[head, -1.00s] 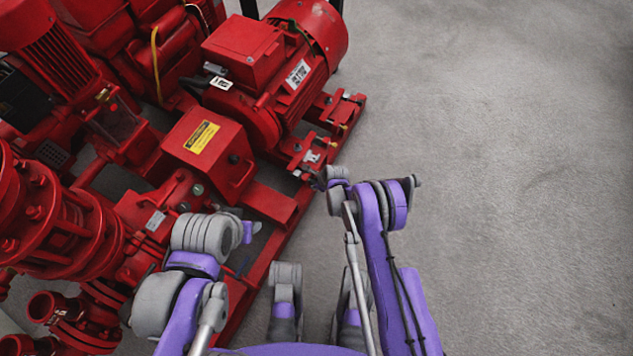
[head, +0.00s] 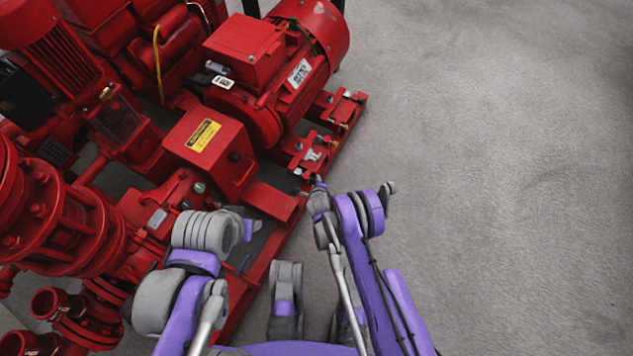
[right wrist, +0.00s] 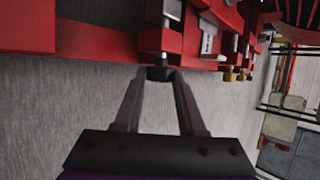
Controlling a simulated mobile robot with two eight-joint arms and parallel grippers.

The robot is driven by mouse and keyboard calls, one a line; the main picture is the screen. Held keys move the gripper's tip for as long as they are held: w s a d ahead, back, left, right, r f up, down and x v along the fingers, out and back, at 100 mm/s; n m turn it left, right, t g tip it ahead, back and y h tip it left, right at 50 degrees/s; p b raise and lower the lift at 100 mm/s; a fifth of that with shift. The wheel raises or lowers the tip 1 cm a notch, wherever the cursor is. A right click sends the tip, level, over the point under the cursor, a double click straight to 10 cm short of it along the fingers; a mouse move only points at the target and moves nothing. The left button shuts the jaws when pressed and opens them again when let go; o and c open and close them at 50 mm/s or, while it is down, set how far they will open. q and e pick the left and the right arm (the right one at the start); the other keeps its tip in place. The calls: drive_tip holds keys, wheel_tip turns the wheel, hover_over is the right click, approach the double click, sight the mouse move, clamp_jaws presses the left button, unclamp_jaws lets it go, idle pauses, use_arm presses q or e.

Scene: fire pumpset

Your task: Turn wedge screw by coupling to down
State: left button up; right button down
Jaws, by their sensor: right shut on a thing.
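The wedge screw by the coupling shows in the right wrist view as a dark screw head (right wrist: 158,73) at the edge of the red mount. My right gripper (right wrist: 159,78) is shut on it, with its two fingers closing in on either side. In the head view this gripper (head: 318,183) is at the near end of the motor's foot mount (head: 308,153), and the screw there is too small to make out clearly. The red coupling guard (head: 210,145) with a yellow label stands left of it. My left gripper (head: 248,229) is near the base rail, its fingers not clear.
The red motor (head: 278,75) stands behind the mount. The red base rail (head: 258,262) runs along the pumpset's edge. Flanged pipes (head: 55,215) stand at the left. The grey floor (head: 480,160) on the right is clear.

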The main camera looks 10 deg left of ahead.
use_arm(q)
drive_tip(key=shift+f, duration=0.1)
use_arm(e)
drive_tip(key=shift+t, duration=0.5)
drive_tip(key=shift+c, duration=2.4)
unclamp_jaws()
